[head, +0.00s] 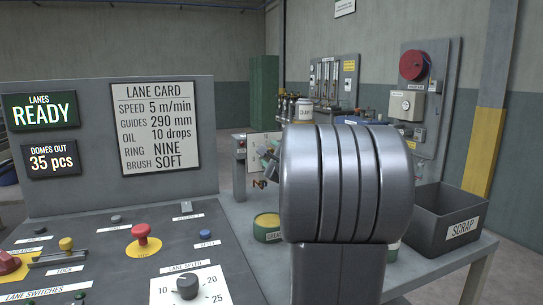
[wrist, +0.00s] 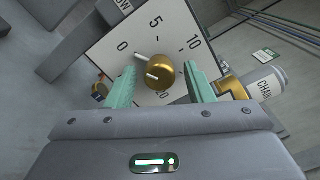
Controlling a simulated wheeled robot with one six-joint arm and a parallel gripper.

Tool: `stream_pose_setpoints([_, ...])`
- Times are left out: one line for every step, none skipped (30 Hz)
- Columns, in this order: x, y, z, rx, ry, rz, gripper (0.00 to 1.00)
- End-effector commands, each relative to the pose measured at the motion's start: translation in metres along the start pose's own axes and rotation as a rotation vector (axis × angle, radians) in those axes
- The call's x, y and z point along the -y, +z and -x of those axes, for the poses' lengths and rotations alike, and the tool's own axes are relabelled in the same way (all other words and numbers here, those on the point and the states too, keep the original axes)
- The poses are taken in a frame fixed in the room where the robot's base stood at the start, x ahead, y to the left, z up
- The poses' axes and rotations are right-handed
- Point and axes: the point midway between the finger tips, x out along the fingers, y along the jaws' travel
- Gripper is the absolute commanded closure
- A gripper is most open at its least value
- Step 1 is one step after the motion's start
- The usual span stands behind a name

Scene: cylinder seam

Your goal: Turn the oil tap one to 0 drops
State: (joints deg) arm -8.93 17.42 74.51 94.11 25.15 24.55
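The oil tap is a brass knob (wrist: 160,75) on a white dial plate (wrist: 115,45) in the wrist view. The numbers 0, 5, 10 and 20 show around it. The knob has pale marks on its face and side; I cannot tell for sure which number it points to. My gripper (wrist: 159,68) is open, with one teal finger on each side of the knob and gaps between. In the head view the plate (head: 257,143) shows beyond my arm, which hides most of it and the gripper. Which tap this is cannot be read.
In the head view, a green tin (head: 267,228) and a scrap bin (head: 450,215) stand on the bench. A control desk (head: 120,255) with buttons is at left. The lane card (head: 156,127) reads oil 10 drops.

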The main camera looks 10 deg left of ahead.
Motion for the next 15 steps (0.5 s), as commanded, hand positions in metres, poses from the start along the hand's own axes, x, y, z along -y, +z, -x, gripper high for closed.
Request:
stream_pose_setpoints([0.0, 0.0, 0.0, 0.0, 0.0, 0.0, 0.5])
stream_pose_setpoints([0.0, 0.0, 0.0, 0.0, 0.0, 0.0, 0.5])
stream_pose_setpoints([0.0, 0.0, 0.0, 0.0, 0.0, 0.0, 0.5])
stream_pose_setpoints([0.0, 0.0, 0.0, 0.0, 0.0, 0.0, 0.5])
stream_pose_setpoints([0.0, 0.0, 0.0, 0.0, 0.0, -0.001, 0.5])
stream_pose_setpoints([0.0, 0.0, 0.0, 0.0, 0.0, -0.001, 0.5])
stream_pose_setpoints([0.0, 0.0, 0.0, 0.0, 0.0, -0.001, 0.5])
stream_pose_setpoints([0.0, 0.0, 0.0, 0.0, 0.0, -0.001, 0.5])
stream_pose_setpoints([0.0, 0.0, 0.001, 0.0, 0.0, -0.001, 0.5])
stream_pose_setpoints([0.0, 0.0, 0.002, 0.0, 0.0, -0.001, 0.5])
stream_pose_setpoints([0.0, 0.0, 0.004, 0.0, 0.0, -0.001, 0.5])
stream_pose_setpoints([0.0, 0.0, 0.007, 0.0, -0.001, -0.001, 0.5])
stream_pose_setpoints([0.0, 0.0, 0.011, 0.0, -0.001, 0.0, 0.5])
stream_pose_setpoints([0.0, 0.0, 0.014, 0.0, -0.001, 0.0, 0.5])
stream_pose_setpoints([0.0, 0.0, 0.02, 0.0, -0.001, 0.0, 0.5])
